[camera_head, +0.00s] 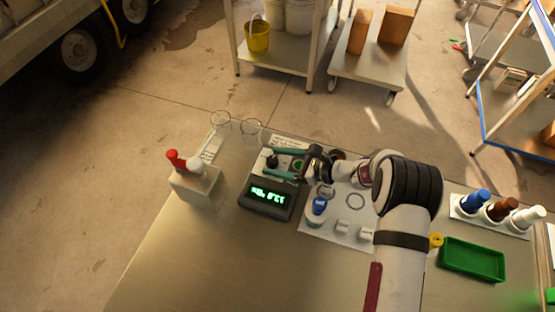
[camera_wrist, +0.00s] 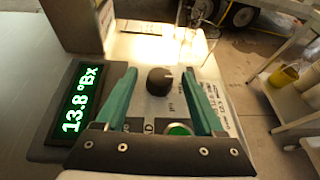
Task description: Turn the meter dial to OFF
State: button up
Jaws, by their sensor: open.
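The meter (camera_head: 266,208) is a dark box on the table with a lit green display. In the wrist view its display (camera_wrist: 77,113) reads 13.8 °Bx. The dial is a round black knob (camera_wrist: 159,81) on a pale labelled panel beside the display; it also shows in the head view (camera_head: 271,161). My gripper (camera_wrist: 159,74) has teal fingers, open, one on each side of the knob with visible gaps. A green button (camera_wrist: 178,129) lies between the fingers, nearer the palm. The dial's labels are partly hidden and too small to read surely, so its setting is unclear.
A pale box with red and white levers (camera_head: 195,184) stands left of the meter. Glass rings (camera_head: 251,128) are behind. A white panel with a blue-topped part (camera_head: 318,206) lies right, under my arm. Bottles (camera_head: 502,209) and a green tray (camera_head: 472,260) are farther right. The front-left table is clear.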

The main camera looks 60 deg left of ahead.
jog(key=shift+c, duration=0.2)
grip_shut()
jog(key=shift+w+a+n+g+h, duration=0.15)
jog(key=shift+a+n+g+h, duration=0.1)
jog(key=shift+n+g+h, duration=1.55)
jog(key=shift+n+h, duration=0.2)
jog(key=shift+n, duration=0.3)
jog(key=shift+o, duration=0.2)
grip_release()
